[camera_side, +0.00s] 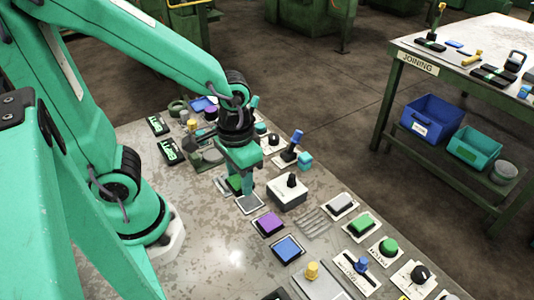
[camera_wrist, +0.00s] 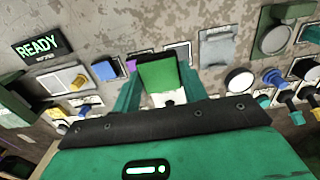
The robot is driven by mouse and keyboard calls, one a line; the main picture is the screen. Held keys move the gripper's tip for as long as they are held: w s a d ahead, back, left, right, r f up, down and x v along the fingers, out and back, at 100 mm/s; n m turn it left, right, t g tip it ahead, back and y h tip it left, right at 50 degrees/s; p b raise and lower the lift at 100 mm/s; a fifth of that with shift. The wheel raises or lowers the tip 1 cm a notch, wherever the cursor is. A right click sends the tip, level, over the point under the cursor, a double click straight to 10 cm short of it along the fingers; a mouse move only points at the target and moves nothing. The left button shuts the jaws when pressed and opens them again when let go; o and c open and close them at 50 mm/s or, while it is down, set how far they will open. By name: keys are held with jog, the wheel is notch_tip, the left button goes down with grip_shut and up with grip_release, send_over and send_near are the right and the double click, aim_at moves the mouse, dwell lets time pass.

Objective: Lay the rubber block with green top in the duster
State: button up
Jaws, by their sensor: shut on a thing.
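The rubber block with green top (camera_wrist: 158,74) is between the fingers of my gripper (camera_wrist: 159,66) in the wrist view, its green face toward the camera. My gripper (camera_side: 246,186) is shut on it. In the side view the block (camera_side: 234,184) shows partly beside a finger, low over the panel. A grey square pad (camera_side: 250,204) lies just in front of it. I cannot tell whether the block touches the panel. I cannot tell which thing is the duster.
The worn grey panel holds many controls: a purple square (camera_side: 270,224), a blue square (camera_side: 288,249), a black-knobbed box (camera_side: 289,192), a blue-handled joystick (camera_side: 291,148). A READY display (camera_wrist: 37,45) is at left in the wrist view. The panel's near left (camera_side: 205,255) is bare.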

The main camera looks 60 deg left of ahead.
jog(key=shift+w+a, duration=0.1)
jog(key=shift+a, duration=0.35)
jog(key=w+a+f, duration=0.1)
jog(key=a+f, duration=0.1)
jog(key=a, duration=0.1)
jog(key=w+a+f, duration=0.1)
jog(key=a+f, duration=0.1)
jog(key=a, duration=0.2)
jog(key=w+a+f, duration=0.2)
jog(key=a+f, duration=0.1)
jog(key=a, duration=0.1)
dwell(0.4)
jog(key=shift+f, duration=2)
jog(key=shift+f, duration=0.1)
jog(key=o, duration=1)
